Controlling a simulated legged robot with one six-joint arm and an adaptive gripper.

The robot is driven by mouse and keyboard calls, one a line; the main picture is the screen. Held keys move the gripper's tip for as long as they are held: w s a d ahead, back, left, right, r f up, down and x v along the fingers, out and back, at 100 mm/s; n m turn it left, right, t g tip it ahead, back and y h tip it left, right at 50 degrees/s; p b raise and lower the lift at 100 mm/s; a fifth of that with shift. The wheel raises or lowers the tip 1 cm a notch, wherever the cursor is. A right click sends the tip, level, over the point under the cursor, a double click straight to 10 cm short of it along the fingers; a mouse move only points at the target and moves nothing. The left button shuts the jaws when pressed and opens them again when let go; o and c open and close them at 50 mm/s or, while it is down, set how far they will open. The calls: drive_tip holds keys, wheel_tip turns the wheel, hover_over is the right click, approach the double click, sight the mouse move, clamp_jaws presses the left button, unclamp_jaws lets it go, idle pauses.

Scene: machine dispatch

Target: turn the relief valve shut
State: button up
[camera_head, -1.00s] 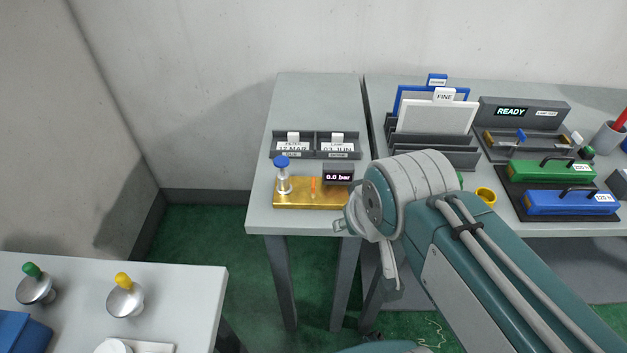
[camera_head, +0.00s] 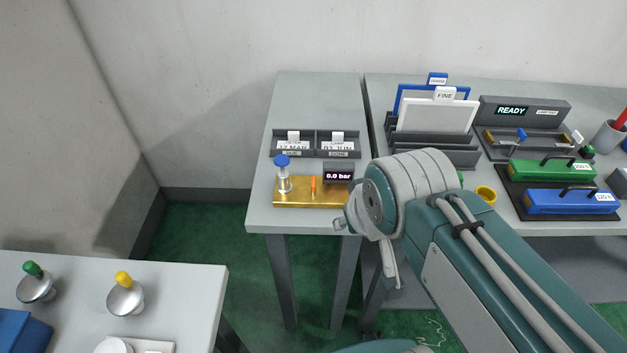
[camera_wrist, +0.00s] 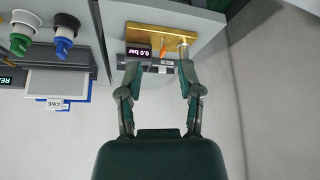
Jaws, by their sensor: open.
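A brass block (camera_head: 312,196) with a dark display (camera_head: 338,175) reading 0.0 bar sits near the front of the left table. A post with a blue knob (camera_head: 281,161) rises at its left end. A small orange lever (camera_head: 313,186) stands upright near its middle. Which of these is the relief valve is not labelled legibly. In the wrist view, the brass block (camera_wrist: 155,37), display (camera_wrist: 139,53) and orange lever (camera_wrist: 163,48) show beyond my gripper (camera_wrist: 160,70). My gripper is open and empty; the post (camera_wrist: 183,48) shows behind its right finger. The head view does not show its fingertips clearly.
Dark label trays (camera_head: 315,146) stand behind the block. The right table holds a card rack (camera_head: 435,152), a green case (camera_head: 551,171), a blue case (camera_head: 572,203) and a yellow cup (camera_head: 486,195). A nearer table (camera_head: 190,290) carries green and yellow knobs. My arm covers the table's right front.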

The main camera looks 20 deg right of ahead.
drive_tip(key=o, duration=0.5)
drive_tip(key=shift+o, duration=0.4)
drive_tip(key=shift+w+r, duration=0.15)
drive_tip(key=shift+w, duration=0.15)
drive_tip(key=n+g, duration=0.6)
drive_tip(key=n, duration=0.8)
hover_over(313, 180)
wheel_tip(313, 180, down, 3)
wheel_tip(313, 180, down, 10)
drive_tip(key=shift+f, duration=0.25)
drive_tip(key=c, duration=1.2)
